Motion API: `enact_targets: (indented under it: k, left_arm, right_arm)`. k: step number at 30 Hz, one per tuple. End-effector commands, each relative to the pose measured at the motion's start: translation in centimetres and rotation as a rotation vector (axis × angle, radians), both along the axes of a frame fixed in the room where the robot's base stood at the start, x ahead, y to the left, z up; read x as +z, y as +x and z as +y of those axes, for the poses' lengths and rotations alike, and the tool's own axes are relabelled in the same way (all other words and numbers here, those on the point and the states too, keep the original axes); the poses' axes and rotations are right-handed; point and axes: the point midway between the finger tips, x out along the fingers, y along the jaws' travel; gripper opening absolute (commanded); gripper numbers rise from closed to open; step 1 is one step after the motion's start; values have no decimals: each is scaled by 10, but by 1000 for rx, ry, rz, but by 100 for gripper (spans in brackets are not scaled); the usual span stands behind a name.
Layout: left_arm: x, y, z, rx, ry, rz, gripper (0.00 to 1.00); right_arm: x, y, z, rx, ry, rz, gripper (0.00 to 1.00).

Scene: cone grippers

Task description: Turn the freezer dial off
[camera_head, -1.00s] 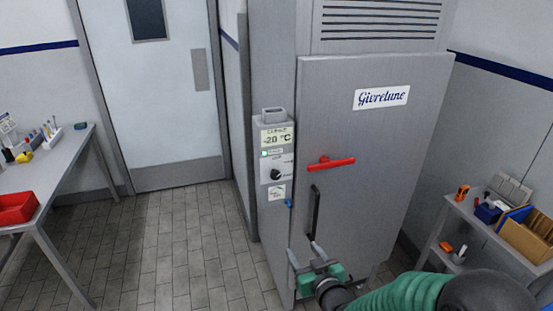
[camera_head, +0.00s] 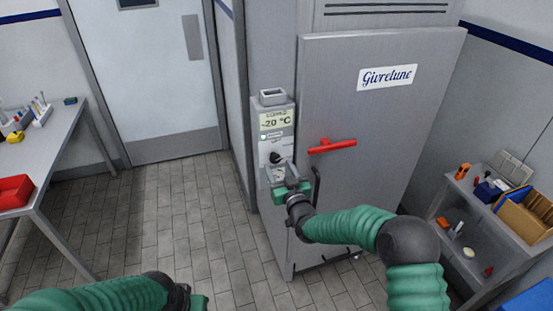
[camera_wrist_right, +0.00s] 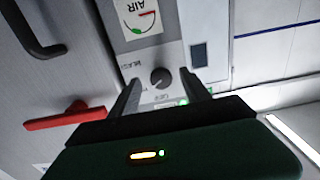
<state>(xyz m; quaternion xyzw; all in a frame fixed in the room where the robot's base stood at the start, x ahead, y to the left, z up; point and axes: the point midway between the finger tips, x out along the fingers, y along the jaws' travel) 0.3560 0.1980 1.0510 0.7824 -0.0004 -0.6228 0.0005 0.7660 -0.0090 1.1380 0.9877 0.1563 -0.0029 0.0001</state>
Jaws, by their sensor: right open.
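The freezer (camera_head: 385,110) is a tall grey cabinet with a "Givrelune" label. On the left of its front is a control panel with a display (camera_head: 276,121) reading -20 °C. The black round dial (camera_head: 275,158) sits below the display; it also shows in the right wrist view (camera_wrist_right: 160,77). My right gripper (camera_head: 278,172) is in front of the panel at the dial's height. In the right wrist view its open fingers (camera_wrist_right: 162,88) stand either side of the dial; contact cannot be told. My left gripper (camera_head: 197,303) is at the bottom edge, mostly cut off.
A red handle (camera_head: 332,146) is on the freezer door, right of the dial. A black door handle (camera_head: 317,187) is partly behind my right arm. A table (camera_head: 50,150) with a red bin (camera_head: 14,191) stands left, a shelf (camera_head: 462,222) right. The floor between is clear.

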Motion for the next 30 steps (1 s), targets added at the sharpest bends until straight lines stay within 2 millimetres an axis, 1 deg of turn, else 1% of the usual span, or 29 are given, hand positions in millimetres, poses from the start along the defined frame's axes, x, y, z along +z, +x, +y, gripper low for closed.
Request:
enact_targets:
  k: [1, 3, 6, 9, 15, 17, 28, 30]
  left_arm:
    - [4, 0, 0, 0, 0, 0, 36]
    - [6, 0, 0, 0, 0, 0, 36]
    - [7, 0, 0, 0, 0, 0, 36]
    - [7, 0, 0, 0, 0, 0, 36]
    - [7, 0, 0, 0, 0, 0, 36]
    - [7, 0, 0, 0, 0, 0, 36]
    - [7, 0, 0, 0, 0, 0, 36]
    - [7, 0, 0, 0, 0, 0, 36]
  right_arm:
    - [2, 9, 4, 0, 1, -1, 55]
    - [2, 18, 7, 1, 0, -1, 55]
    - [1, 26, 9, 0, 0, -1, 55]
    - [1, 30, 10, 0, -1, -1, 55]
    - [1, 30, 10, 0, -1, -1, 55]
    - [1, 30, 10, 0, -1, -1, 49]
    - [1, 30, 10, 0, 0, -2, 0]
    - [1, 30, 10, 0, 0, -2, 0]
